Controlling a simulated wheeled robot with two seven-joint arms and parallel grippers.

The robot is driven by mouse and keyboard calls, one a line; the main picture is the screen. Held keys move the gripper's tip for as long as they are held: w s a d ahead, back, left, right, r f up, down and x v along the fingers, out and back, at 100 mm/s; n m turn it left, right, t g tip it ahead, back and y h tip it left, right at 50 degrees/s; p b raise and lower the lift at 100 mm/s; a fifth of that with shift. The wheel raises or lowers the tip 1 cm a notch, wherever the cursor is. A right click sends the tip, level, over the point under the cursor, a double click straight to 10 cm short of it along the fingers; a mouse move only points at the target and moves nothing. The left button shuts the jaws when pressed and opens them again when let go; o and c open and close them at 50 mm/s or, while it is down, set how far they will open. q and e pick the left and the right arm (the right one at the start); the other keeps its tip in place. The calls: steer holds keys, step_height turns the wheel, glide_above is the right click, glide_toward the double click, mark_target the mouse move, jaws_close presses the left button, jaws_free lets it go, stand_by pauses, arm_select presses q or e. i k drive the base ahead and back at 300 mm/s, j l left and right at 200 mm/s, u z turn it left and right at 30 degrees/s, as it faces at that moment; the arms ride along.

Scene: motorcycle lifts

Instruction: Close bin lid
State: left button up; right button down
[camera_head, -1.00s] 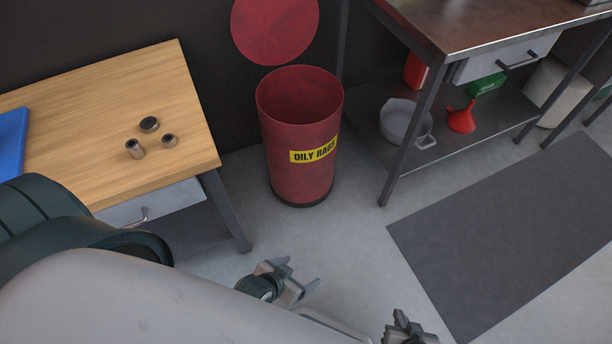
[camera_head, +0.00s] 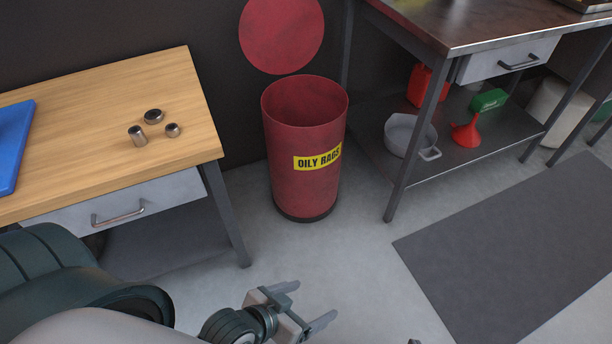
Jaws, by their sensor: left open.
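The red bin (camera_head: 304,185) with a yellow "OILY RAGS" label stands upright on the floor between two benches. Its round red lid (camera_head: 281,34) is raised upright behind the bin's open mouth. The inside of the bin looks empty as far as I see. My left gripper (camera_head: 306,303) is open and empty, low in front of the bin and apart from it. Only a tiny dark tip at the bottom edge may belong to my right gripper, too little to tell.
A wooden bench (camera_head: 100,110) with small metal parts and a drawer stands left of the bin. A steel bench (camera_head: 450,25) stands at right, with a grey pan (camera_head: 405,135) and red funnel (camera_head: 467,130) on its shelf. A dark mat (camera_head: 510,250) lies on the floor.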

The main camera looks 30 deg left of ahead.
mark_target(278, 37)
steer(key=i+l+u, duration=0.2)
steer(key=i, duration=0.25)
steer(key=i+l+u, duration=0.2)
steer(key=i, duration=0.25)
steer(key=i+l+u, duration=0.2)
steer(key=i, duration=0.2)
